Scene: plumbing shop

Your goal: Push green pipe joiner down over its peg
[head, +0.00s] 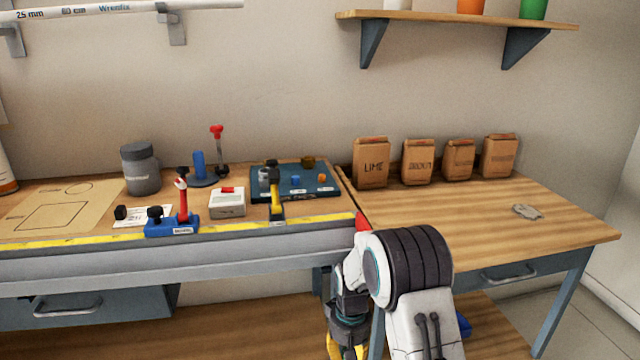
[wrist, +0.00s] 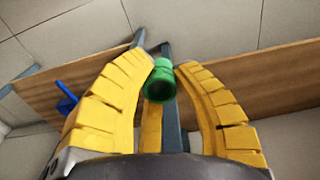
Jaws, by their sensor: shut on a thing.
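The green pipe joiner (wrist: 161,80) is a short, hollow green piece between the fingertips of my gripper (wrist: 166,66) in the wrist view. My yellow fingers are shut on it, with its open end toward the camera. In the head view my gripper (head: 347,352) hangs low at the bottom edge, in front of the bench and below its top; the joiner is hidden there. A blue upright peg (head: 199,164) on a round base stands at the back of the bench. A dark blue board (head: 328,193) holds several small fittings; I cannot tell which peg is the joiner's.
A yellow-handled tool (head: 275,190) stands at the board's front. A white box (head: 227,203), a blue stand (head: 172,227) with a red upright and a grey jar (head: 140,168) are to its left. Paper bags (head: 371,163) line the back right. The right bench top is mostly clear.

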